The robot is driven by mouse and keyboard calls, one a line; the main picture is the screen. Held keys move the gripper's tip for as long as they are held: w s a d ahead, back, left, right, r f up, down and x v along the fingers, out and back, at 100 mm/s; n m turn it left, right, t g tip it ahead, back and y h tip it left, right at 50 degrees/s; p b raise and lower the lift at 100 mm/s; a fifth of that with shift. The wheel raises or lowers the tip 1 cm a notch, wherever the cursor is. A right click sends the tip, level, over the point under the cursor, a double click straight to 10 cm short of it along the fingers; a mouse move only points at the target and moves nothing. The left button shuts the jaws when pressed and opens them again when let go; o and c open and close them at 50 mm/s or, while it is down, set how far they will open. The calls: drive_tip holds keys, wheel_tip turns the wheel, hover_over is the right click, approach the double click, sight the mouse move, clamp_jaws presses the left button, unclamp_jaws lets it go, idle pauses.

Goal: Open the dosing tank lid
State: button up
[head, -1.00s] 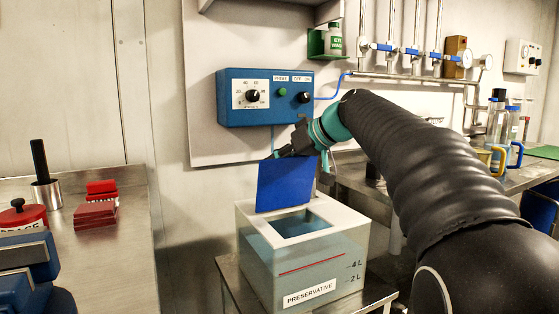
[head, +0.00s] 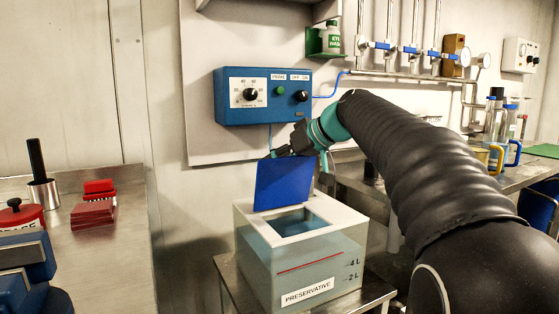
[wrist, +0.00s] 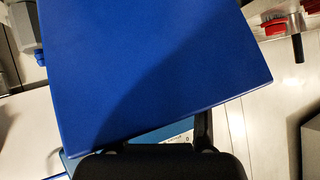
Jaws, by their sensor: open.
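The dosing tank (head: 300,262) is a translucent box with a white top, a red level line and a "PRESERVATIVE" label, on a small metal stand. Its blue lid (head: 284,184) stands raised, near upright, at the back edge of the square opening (head: 298,222). My gripper (head: 279,153) is open at the lid's upper edge; whether it touches the lid I cannot tell. In the wrist view the lid (wrist: 150,65) fills much of the picture, in front of the dark gripper body (wrist: 160,165). The fingertips are mostly hidden there.
A blue dosing controller (head: 263,96) with dial and knobs hangs on the wall just behind my gripper. A metal bench (head: 110,245) with red items is at left. Another bench with jugs (head: 497,140) and valves above is at right.

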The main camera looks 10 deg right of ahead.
drive_tip(key=shift+w+f, duration=0.1)
drive_tip(key=shift+f, duration=0.3)
drive_tip(key=d+r, duration=0.3)
drive_tip(key=r, duration=0.4)
drive_tip(key=s+d+r+p, duration=0.1)
drive_tip(key=d+r, duration=0.3)
drive_tip(key=r, duration=0.3)
drive_tip(key=shift+s+r, duration=0.25)
drive_tip(key=shift+r, duration=0.15)
idle(0.8)
drive_tip(key=shift+d, duration=0.1)
idle(0.3)
drive_tip(key=s+d+r, duration=0.2)
drive_tip(key=s+d, duration=0.9)
drive_tip(key=shift+d+r, duration=0.35)
drive_tip(key=shift+r, duration=0.05)
drive_tip(key=shift+w, duration=0.1)
idle(0.5)
